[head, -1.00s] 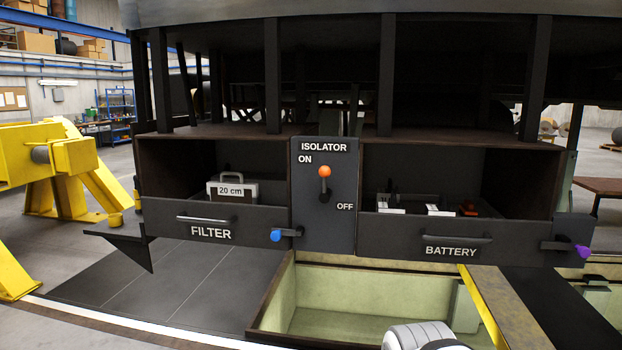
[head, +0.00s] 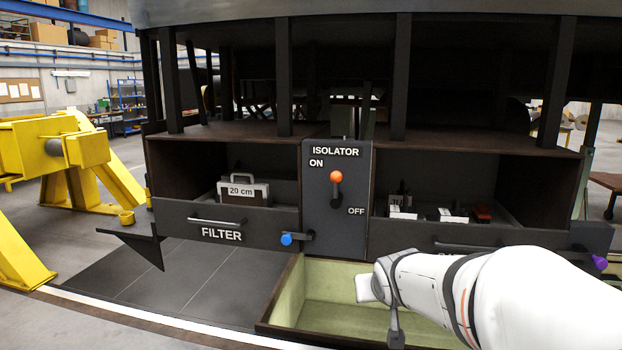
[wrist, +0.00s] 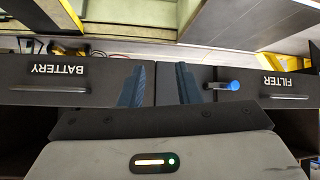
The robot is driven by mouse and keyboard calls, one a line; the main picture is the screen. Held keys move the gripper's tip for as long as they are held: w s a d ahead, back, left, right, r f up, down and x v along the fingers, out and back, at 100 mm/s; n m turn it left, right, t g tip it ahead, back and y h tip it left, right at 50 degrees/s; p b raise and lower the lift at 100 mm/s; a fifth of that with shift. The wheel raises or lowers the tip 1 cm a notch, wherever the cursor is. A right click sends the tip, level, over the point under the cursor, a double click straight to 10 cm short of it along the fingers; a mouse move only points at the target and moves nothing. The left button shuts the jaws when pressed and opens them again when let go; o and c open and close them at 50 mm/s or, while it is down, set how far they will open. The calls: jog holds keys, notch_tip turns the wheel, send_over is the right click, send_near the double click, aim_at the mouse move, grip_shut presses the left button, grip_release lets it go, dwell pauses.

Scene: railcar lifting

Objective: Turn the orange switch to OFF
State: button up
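The orange switch (head: 336,177) is a round orange knob on a short dark lever, on the dark ISOLATOR panel (head: 350,235). Its knob is up, by the ON label; the OFF label is lower right. My white arm reaches in from the lower right in the head view, its end below and right of the switch. My gripper (wrist: 161,84) shows in the wrist view with its two dark fingers apart and nothing between them. The orange switch is not visible in the wrist view.
The FILTER drawer (head: 222,234) with a blue-knobbed latch (head: 287,239) is left of the panel. The BATTERY drawer (wrist: 60,98) is on the other side, with a purple-knobbed latch (head: 599,262). A pale green pit (head: 290,300) lies below. A yellow stand (head: 70,160) is at left.

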jog(key=w+r+n+t+y+p, duration=0.25)
jog(key=w+r+t, duration=0.5)
jog(key=w, duration=0.75)
jog(key=n+y+p, duration=0.1)
jog(key=y+p, duration=0.1)
jog(key=y, duration=0.2)
send_near(337, 189)
jog(key=w, duration=0.3)
jog(key=shift+t, duration=0.25)
jog(key=p+x, duration=0.1)
jog(key=x, duration=0.1)
jog(key=p+x, duration=0.1)
jog(key=x, duration=0.5)
jog(key=shift+s+a+f+p, duration=0.1)
jog(key=shift+a+f+p, duration=0.05)
jog(key=shift+a+p, duration=0.25)
jog(key=shift+c, duration=0.3)
grip_shut()
